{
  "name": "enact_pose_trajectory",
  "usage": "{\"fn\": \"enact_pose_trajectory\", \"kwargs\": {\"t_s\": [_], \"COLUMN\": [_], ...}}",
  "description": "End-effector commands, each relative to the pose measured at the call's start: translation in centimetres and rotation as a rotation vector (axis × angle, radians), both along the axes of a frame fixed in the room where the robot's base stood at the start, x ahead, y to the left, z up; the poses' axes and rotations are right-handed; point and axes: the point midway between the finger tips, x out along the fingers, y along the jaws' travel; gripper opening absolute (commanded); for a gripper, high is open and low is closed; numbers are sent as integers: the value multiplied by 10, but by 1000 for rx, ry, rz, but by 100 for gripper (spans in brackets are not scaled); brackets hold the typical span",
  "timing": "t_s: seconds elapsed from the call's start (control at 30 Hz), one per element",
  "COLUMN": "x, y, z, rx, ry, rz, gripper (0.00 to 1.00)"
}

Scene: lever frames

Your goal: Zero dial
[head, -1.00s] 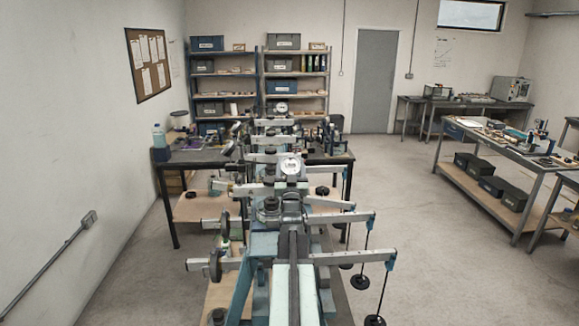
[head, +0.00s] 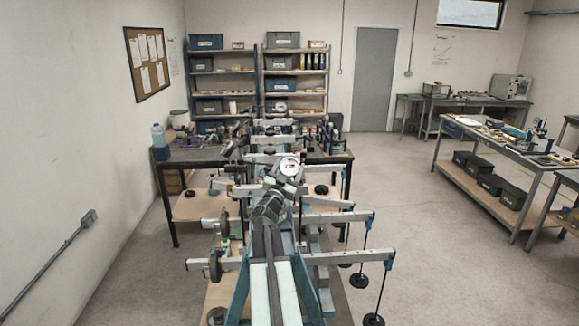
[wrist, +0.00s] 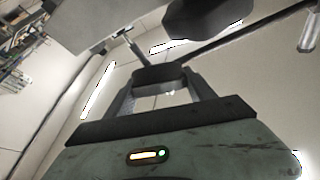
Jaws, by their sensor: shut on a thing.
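A dial (head: 289,163) with a round white face and dark markings stands on the lever rig in the middle of the head view. It is too small there to read. My gripper (head: 284,182) is just below and in front of the dial, partly hidden by my own wrist. In the wrist view my gripper (wrist: 160,82) is shut on a dark, blunt part (wrist: 160,76) between its fingertips. A thin grey rod (wrist: 135,48) rises behind that part. The dial's face cannot be made out in the wrist view.
Several horizontal lever beams (head: 348,257) stick out to the sides around my arm, some with hanging black weights (head: 373,320). A dark rounded thing (wrist: 208,16) hangs close above the gripper in the wrist view. The floor (head: 430,270) to the right is clear.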

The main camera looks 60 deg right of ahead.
Motion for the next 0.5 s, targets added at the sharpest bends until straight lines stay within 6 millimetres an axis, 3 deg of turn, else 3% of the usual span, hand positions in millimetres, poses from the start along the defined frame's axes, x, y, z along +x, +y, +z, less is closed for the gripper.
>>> {"fn": "enact_pose_trajectory", "kwargs": {"t_s": [0.23, 0.27, 0.3, 0.5], "x": [-1, -1, -1, 0], "y": [0, 0, 0, 0], "z": [0, 0, 0, -1], "rx": [1, 1, 1, 1], "ry": [-2, -2, -2, -2], "rz": [0, 0, 0, 1], "gripper": [23, 71, 83, 85]}}
